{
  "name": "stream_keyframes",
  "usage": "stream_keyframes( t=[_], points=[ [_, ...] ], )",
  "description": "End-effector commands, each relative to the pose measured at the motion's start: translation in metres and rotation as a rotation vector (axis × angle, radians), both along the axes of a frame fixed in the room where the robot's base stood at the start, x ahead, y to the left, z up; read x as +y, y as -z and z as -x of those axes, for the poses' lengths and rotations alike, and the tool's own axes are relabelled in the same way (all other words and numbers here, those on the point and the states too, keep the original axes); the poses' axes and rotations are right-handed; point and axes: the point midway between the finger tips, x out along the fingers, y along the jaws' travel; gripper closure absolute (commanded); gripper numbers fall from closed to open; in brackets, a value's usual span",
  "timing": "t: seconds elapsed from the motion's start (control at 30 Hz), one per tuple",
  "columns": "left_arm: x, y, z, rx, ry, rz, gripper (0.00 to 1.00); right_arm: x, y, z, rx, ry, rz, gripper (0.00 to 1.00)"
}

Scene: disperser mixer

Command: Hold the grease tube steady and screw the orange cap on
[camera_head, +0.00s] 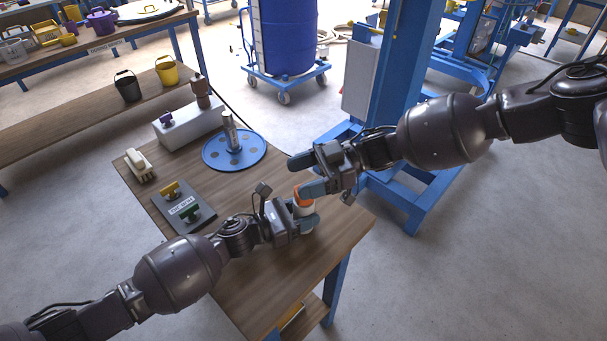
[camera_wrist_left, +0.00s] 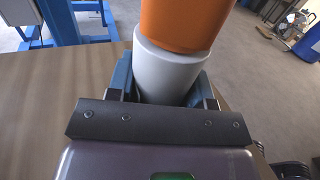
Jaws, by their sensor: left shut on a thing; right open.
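The grease tube (camera_head: 304,208) is white and stands upright near the table's right edge. My left gripper (camera_head: 303,218) is shut around it from the left. In the left wrist view the tube (camera_wrist_left: 167,75) sits between the fingers of my left gripper (camera_wrist_left: 165,95). The orange cap (camera_head: 302,194) is at the tube's top; in the left wrist view the cap (camera_wrist_left: 183,22) meets the white top. I cannot tell whether it is threaded on. My right gripper (camera_head: 304,175) is open, its fingers apart, just above and beside the cap. The tube's base is mostly hidden.
The wooden table (camera_head: 255,290) also holds a blue round plate (camera_head: 221,158) with a metal post, a dark board (camera_head: 197,220) with yellow and green handles, a brush (camera_head: 138,164) and a white box (camera_head: 190,127). A blue machine column (camera_head: 405,60) stands behind my right arm. The front tabletop is clear.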

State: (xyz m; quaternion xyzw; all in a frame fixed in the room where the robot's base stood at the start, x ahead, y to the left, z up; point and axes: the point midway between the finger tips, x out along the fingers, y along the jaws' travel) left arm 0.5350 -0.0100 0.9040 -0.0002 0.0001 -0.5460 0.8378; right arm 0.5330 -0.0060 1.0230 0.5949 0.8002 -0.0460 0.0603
Motion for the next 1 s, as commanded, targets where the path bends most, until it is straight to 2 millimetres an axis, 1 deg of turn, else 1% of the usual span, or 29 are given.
stream_keyframes(
  t=[0.27, 1.0],
  points=[
    [0.0, -0.001, 0.0, 0.0, 0.0, 0.001, 0.76, 0.0, 0.001, 0.0, 0.0, 0.003, -0.001, 0.3],
    [0.0, -0.001, 0.0, 0.0, 0.0, 0.001, 0.76, 0.0, 0.037, -0.001, 0.0, 0.005, -0.001, 0.3]
  ],
)
